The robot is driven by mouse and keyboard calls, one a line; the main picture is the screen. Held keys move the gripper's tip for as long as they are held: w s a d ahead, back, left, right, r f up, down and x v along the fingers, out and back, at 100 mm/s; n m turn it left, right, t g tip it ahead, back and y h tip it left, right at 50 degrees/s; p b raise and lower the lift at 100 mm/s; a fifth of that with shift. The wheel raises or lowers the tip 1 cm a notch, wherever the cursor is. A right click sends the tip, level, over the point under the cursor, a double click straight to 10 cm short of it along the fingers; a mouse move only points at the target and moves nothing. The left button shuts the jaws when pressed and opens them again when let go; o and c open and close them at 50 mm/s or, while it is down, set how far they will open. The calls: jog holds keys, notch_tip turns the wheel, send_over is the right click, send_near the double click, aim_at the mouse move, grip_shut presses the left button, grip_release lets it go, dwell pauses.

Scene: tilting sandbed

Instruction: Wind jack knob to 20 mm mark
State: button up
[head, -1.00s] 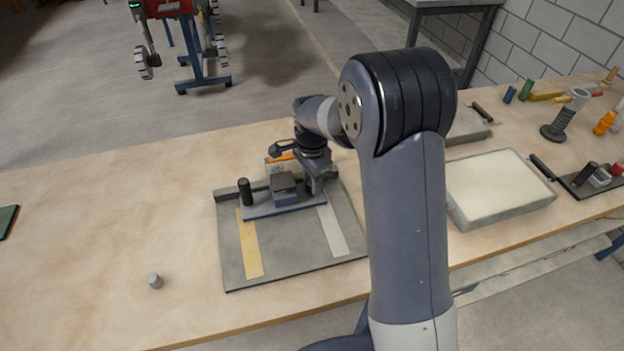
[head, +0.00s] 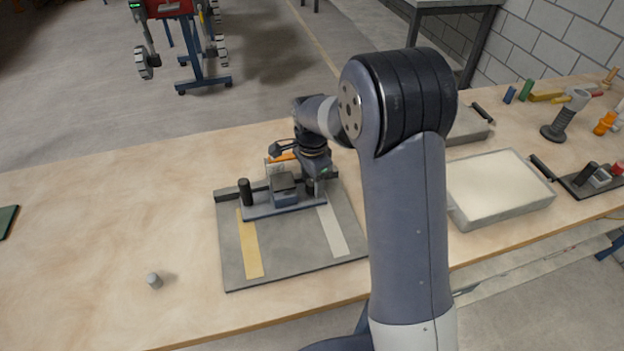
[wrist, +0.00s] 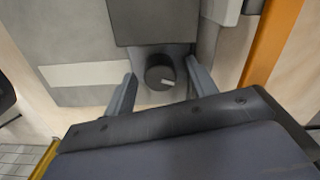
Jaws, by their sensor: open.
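A dark round knob (wrist: 160,74) with a short white mark sits between my two open fingers in the wrist view. Gaps show on both sides of it, so the fingers look clear of it. My gripper (wrist: 162,90) is open and empty. In the head view the knob (head: 310,187) is a small dark shape just below my gripper (head: 318,178), at the right end of a grey-blue base (head: 262,209). A grey block (head: 285,190) and a black upright post (head: 245,191) stand on that base. No millimetre scale or 20 mm mark is readable.
The base sits on a grey board (head: 285,254) with a yellow strip and a white strip. An orange-edged piece (wrist: 272,45) stands close to my gripper. A sand tray (head: 500,185) lies right; the left tabletop is mostly clear.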

aim_at(312, 182)
notch_tip(312, 182, up, 11)
jog(key=shift+f, duration=0.15)
jog(key=shift+f, duration=0.1)
dwell(0.3)
notch_tip(312, 182, down, 11)
jog(key=shift+r, duration=0.1)
dwell(0.5)
jog(key=shift+r, duration=0.1)
